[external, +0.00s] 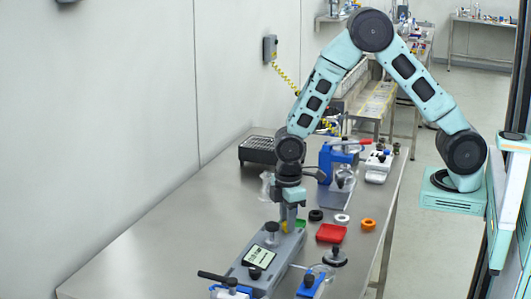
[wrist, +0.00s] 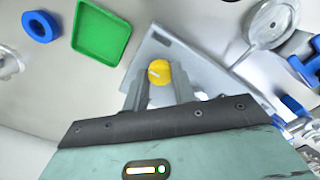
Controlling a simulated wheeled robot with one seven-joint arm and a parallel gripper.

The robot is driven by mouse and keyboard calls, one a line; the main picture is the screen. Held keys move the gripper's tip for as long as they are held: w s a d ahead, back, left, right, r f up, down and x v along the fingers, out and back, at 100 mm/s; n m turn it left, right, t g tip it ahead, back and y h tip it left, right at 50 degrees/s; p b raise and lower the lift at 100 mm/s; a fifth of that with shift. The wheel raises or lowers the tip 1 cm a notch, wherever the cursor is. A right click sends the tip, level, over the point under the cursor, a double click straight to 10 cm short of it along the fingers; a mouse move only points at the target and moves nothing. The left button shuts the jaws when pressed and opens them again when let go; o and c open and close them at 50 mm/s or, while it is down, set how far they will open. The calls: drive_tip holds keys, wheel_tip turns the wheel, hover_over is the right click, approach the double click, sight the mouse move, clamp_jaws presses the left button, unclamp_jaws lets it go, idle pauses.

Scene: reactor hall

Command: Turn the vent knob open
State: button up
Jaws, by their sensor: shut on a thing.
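The gripper points down and is shut on the knob. The grey panel (wrist: 150,50) shows around the knob. The display's reading is too small to tell.
Right of the panel lie a red tray (external: 331,233) and black, white and orange rings (external: 368,224). A green tray (wrist: 101,32) and a blue ring (wrist: 40,26) lie left in the wrist view. A blue press (external: 330,160) and a black rack (external: 257,150) stand farther back.

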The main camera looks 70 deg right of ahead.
drive_tip(key=m, duration=0.4)
drive_tip(key=shift+m, duration=0.3)
drive_tip(key=m, duration=0.4)
drive_tip(key=shift+r, duration=0.1)
idle(0.4)
drive_tip(key=o, duration=1)
wheel_tip(320, 180, up, 17)
drive_tip(key=shift+r+b, duration=0.15)
drive_tip(key=shift+b, duration=0.9)
